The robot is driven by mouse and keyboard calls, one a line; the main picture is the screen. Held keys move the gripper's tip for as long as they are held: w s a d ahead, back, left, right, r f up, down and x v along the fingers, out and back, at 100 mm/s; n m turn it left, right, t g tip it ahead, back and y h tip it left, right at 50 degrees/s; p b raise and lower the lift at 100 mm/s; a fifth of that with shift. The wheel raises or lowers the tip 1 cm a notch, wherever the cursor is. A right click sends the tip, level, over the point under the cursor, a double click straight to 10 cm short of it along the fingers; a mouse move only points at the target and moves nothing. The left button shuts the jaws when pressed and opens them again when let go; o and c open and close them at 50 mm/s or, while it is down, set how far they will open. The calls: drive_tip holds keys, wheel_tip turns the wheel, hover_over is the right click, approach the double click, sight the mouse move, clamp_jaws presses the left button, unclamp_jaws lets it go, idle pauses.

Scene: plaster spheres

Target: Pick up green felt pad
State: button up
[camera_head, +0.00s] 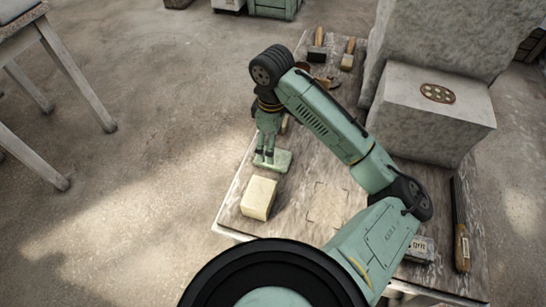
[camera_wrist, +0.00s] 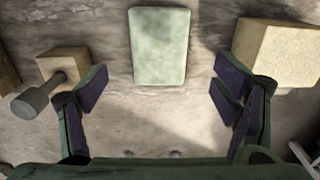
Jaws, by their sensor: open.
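The green felt pad (camera_head: 282,161) is a flat, pale green rectangle on the worn wooden bench near its left edge. In the wrist view the pad (camera_wrist: 160,46) lies at the top middle, beyond and between my two open fingers. My gripper (camera_head: 264,162) points down at the pad in the head view and covers part of its left side. In the wrist view my gripper (camera_wrist: 160,98) is open and empty, with its dark purple finger faces spread wider than the pad. I cannot tell the exact height of the fingertips above the bench.
A cream block (camera_head: 259,198) stands close in front of the pad; it shows at right in the wrist view (camera_wrist: 279,54). A mallet-like tool (camera_wrist: 62,72) lies at left there. Grey stone blocks (camera_head: 431,115) and a wooden-handled tool (camera_head: 461,245) occupy the bench's right side.

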sight(282, 158)
drive_tip(key=shift+d+f+p, duration=0.1)
drive_tip(key=shift+f+p, duration=0.2)
drive_tip(key=shift+f, duration=2.45)
drive_tip(key=shift+c, duration=0.3)
drive_tip(key=c, duration=1)
